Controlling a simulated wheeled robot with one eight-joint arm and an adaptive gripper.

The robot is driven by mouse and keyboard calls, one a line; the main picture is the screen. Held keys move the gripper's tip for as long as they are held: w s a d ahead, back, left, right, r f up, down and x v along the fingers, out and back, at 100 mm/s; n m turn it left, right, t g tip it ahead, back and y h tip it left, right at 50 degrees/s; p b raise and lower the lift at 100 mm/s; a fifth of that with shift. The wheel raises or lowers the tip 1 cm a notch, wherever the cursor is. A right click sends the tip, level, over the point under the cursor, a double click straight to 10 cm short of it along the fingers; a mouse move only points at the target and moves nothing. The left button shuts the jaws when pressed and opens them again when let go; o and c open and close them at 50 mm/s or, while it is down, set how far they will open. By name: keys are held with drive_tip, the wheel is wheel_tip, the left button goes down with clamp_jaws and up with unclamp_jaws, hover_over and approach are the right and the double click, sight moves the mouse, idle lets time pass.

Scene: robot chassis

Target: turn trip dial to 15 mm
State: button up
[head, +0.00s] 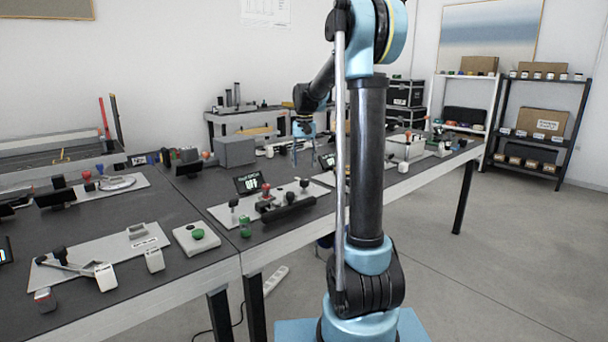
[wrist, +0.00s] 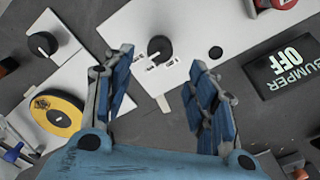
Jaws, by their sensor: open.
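My gripper (head: 303,128) is open and empty above the far part of the bench in the head view. In the wrist view its two blue fingers (wrist: 161,58) are spread apart. A round black knob (wrist: 160,46) shows between and beyond the fingertips, on a white panel with small white pieces beside it. Another black knob (wrist: 42,44) with a light pointer mark sits on a separate white plate at the left. I cannot tell which knob is the trip dial. No 15 mm marking is readable. No contact shows between the fingers and either knob.
A dark display (wrist: 286,66) reading BUMPER OFF lies right of the fingers. A yellow disc (wrist: 55,115) lies at lower left and a red part (wrist: 283,3) at the top right. The dark bench (head: 180,205) holds several other devices.

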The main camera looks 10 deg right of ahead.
drive_tip(key=shift+r, duration=2)
drive_tip(key=s+d+f+n+t, duration=0.1)
drive_tip(key=s+d+f, duration=0.1)
drive_tip(key=s, duration=0.9)
drive_tip(key=s+d+f, duration=0.2)
drive_tip(key=s, duration=1)
drive_tip(key=s+d+f+n+t, duration=0.1)
drive_tip(key=s+d+f, duration=0.1)
drive_tip(key=s+f, duration=1.3)
drive_tip(key=shift+s+d+n, duration=0.15)
drive_tip(key=shift+s+n, duration=0.15)
drive_tip(key=shift+s, duration=0.75)
drive_tip(key=shift+w+f, duration=0.2)
drive_tip(key=shift+w, duration=0.2)
